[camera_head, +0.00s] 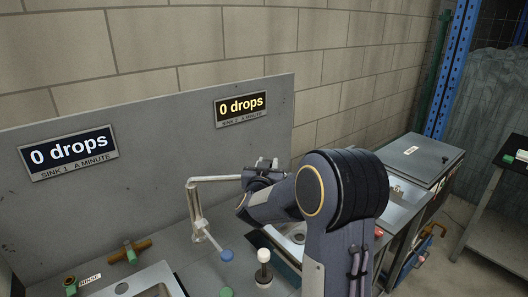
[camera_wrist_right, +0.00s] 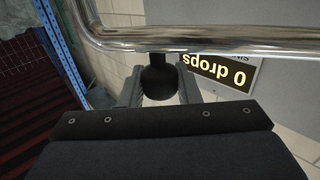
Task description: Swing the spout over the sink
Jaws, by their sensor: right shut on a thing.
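The chrome spout (camera_head: 215,179) rises from its base on the counter, bends, and reaches right along the grey back panel. It also crosses the top of the right wrist view (camera_wrist_right: 200,40). A black knob (camera_wrist_right: 160,80) hangs below the pipe there. My right gripper (camera_head: 264,168) is shut on this knob, with a grey finger on either side. A metal sink (camera_head: 293,229) lies at the right of the counter, mostly hidden behind my right arm. Another sink (camera_head: 150,277) is at the lower left, cut off by the frame edge. My left gripper is not in view.
A blue-topped lever (camera_head: 226,255) and a white-topped black post (camera_head: 264,266) stand on the counter near the spout base. A brass valve (camera_head: 138,247) is at left. Two "0 drops" signs (camera_head: 68,152) (camera_head: 241,109) hang on the panel.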

